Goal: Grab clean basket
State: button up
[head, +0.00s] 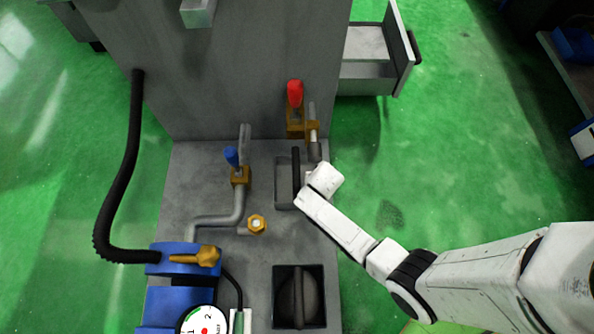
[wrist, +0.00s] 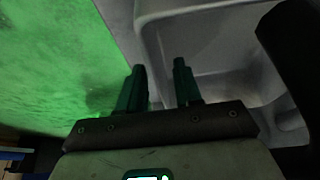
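A light grey open basket (head: 284,190) with a black bar handle (head: 296,168) across it sits in the grey machine top, left of my gripper (head: 322,182). In the wrist view, a pale basket-like hollow (wrist: 205,45) fills the upper right, with a dark bar (wrist: 290,50) at the right edge. My gripper (wrist: 160,70) is open there, its two dark green fingers apart with nothing clearly held between them. One finger overlaps the hollow and the other lies near its left edge. Whether they touch the wall, I cannot tell. A second, dark basket (head: 298,298) with a handle sits nearer.
A red-handled valve (head: 295,95) and pipe stand just behind the basket. A blue-handled valve (head: 232,157) and brass fitting (head: 256,224) are left. A tall grey housing (head: 240,60) rises behind. Green floor (head: 440,170) lies open at right.

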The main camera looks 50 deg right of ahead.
jog(key=shift+c, duration=0.5)
grip_shut()
